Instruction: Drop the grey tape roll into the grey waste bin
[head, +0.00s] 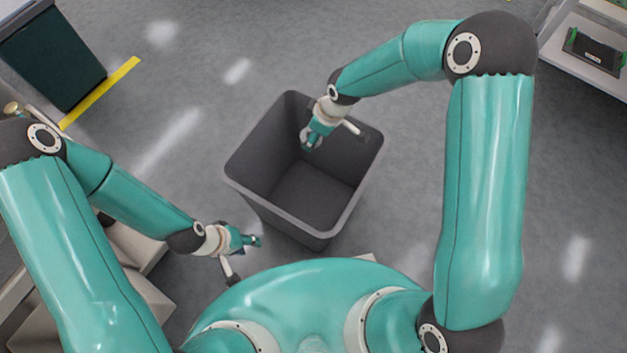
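The grey waste bin (262,203) stands on the floor in the middle of the head view, open at the top. Its visible inner floor is bare. My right gripper (309,143) points down over the bin's opening, inside its rim outline. A small greyish shape shows at its fingertips; I cannot tell whether it is the grey tape roll or part of the fingers. My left gripper (254,240) is at the bin's near left side, outside the rim. It is small and seen from above, so its finger opening is unclear. No tape roll can be made out clearly elsewhere.
A dark green bin (52,55) stands at the upper left beside a yellow floor strip (100,92). A pale trolley (580,60) with a black and green item (595,50) is at the upper right. Grey floor around the waste bin is mostly clear.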

